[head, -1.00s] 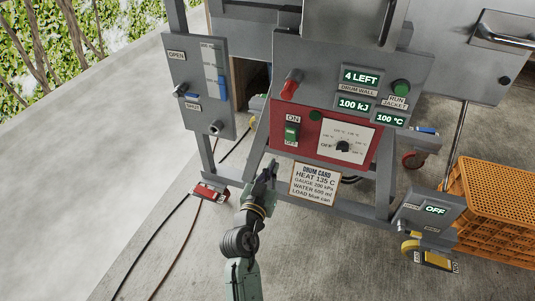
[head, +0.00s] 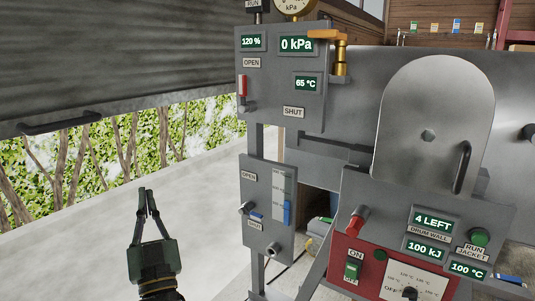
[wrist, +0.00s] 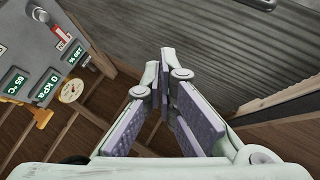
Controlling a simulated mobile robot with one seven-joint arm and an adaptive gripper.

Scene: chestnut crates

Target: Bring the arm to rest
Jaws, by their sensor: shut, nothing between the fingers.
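My gripper (head: 148,192) stands at the lower left of the head view, fingers pointing up, in front of the pale floor and the hedge. Its fingers come together at the tips and hold nothing. In the wrist view the gripper (wrist: 162,85) shows its two padded fingers meeting at the tips. It is clear of the machine panels to its right. The rest of my arm is mostly below the head view's edge.
To the right stand an upper grey panel (head: 280,110) reading 0 kPa, a lower panel with a blue slider (head: 287,213), and a red control box (head: 375,265). A grey drum door (head: 430,125) is behind. A corrugated shutter (head: 110,60) hangs at upper left. Floor is clear at left.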

